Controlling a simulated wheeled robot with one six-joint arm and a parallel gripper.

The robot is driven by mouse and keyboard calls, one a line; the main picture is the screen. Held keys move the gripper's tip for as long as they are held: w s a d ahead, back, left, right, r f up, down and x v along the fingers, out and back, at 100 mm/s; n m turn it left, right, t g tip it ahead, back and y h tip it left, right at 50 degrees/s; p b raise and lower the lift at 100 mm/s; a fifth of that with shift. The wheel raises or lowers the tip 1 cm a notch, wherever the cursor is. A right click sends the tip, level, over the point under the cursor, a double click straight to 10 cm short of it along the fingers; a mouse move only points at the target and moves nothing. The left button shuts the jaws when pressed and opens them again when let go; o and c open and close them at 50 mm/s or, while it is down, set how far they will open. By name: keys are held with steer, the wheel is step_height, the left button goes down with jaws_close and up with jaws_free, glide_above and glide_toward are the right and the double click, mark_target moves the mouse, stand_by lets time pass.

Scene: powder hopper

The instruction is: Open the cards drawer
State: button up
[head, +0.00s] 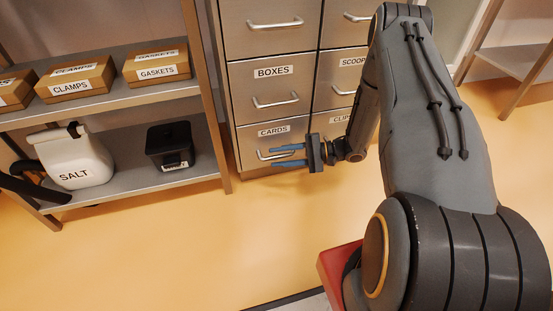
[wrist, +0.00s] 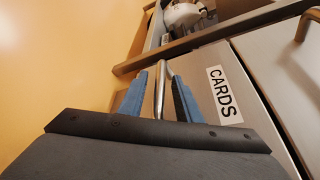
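The cards drawer (head: 250,150) is the low left drawer of the grey metal cabinet, with a CARDS label that also shows in the wrist view (wrist: 224,94). Its front looks flush with the cabinet in the head view. Its metal bar handle (wrist: 160,88) runs between my two blue fingers in the wrist view. My gripper (head: 288,156) is at the drawer front, with its fingers pointing left in the head view. The fingers are apart, with gaps to the handle, so my gripper (wrist: 158,92) is open around the handle and not clamped on it.
The boxes drawer (head: 255,87) is directly above. A metal shelf (head: 125,97) at left holds boxes labelled CLAMPS (head: 75,82) and GASKETS (head: 157,67), a white SALT jug (head: 70,155) and a black container (head: 170,143). The floor in front of the cabinet is clear.

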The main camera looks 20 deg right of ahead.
steer(key=shift+w+a+f, duration=0.15)
steer(key=shift+a, duration=0.3)
steer(key=shift+c, duration=0.3)
jaws_close()
steer(key=s+p, duration=1.1)
steer(key=s, duration=1.4)
steer(key=shift+p, duration=0.3)
steer(key=shift+s, duration=0.1)
steer(key=shift+o, duration=0.3)
jaws_free()
steer(key=shift+d, duration=0.1)
